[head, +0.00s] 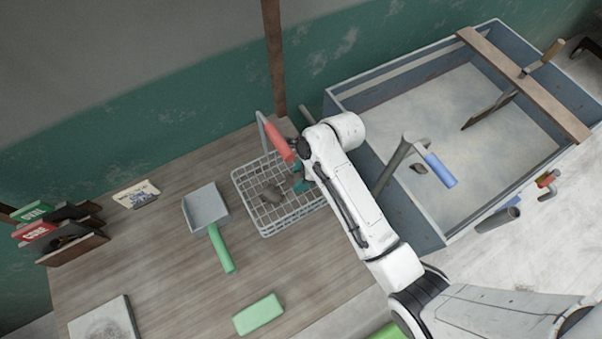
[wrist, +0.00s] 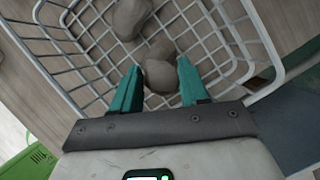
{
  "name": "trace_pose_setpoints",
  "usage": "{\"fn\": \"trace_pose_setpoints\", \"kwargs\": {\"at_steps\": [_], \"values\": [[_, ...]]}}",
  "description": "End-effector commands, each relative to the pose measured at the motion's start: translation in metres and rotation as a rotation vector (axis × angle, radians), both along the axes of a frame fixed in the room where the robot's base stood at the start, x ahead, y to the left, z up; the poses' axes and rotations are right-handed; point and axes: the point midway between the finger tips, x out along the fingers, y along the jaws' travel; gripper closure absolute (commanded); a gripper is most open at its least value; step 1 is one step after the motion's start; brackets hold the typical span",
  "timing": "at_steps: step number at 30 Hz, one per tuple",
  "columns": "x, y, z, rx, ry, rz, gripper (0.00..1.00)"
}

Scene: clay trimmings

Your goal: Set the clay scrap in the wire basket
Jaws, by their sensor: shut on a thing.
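The wire basket (head: 266,234) stands on the wooden table, and its white wires fill much of the wrist view (wrist: 62,72). My gripper (head: 299,181) is at the basket's right part in the head view, partly covered by my arm. In the wrist view its teal fingers (wrist: 158,88) are closed on a rounded grey-brown clay scrap (wrist: 160,76), with the basket's mesh behind it. I cannot tell whether the held scrap touches the basket floor.
A red-gripped handle (head: 278,142) rises at the basket's back. A dustpan (head: 206,208) with a green handle lies to its left, and a green block (head: 259,314) in front. A blue-grey tub (head: 352,103) stands right, with a plank (head: 525,85) across it.

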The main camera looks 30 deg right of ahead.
Motion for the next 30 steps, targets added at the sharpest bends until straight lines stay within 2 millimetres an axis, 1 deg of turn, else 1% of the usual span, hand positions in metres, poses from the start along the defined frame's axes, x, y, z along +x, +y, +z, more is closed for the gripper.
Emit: {"fn": "trace_pose_setpoints", "kwargs": {"at_steps": [11, 12, 20, 27, 30], "values": [[0.0000, 0.0000, -0.0078, 0.000, 0.000, 0.001, 0.93], [-0.0001, 0.0000, -0.0079, 0.000, 0.000, 0.001, 0.53], [0.0000, 0.0000, -0.0077, -0.001, -0.001, 0.001, 0.28], [0.0000, 0.0000, -0.0073, -0.001, -0.001, 0.001, 0.27], [0.0005, -0.0001, -0.0024, -0.001, -0.003, 0.000, 0.27]]}}
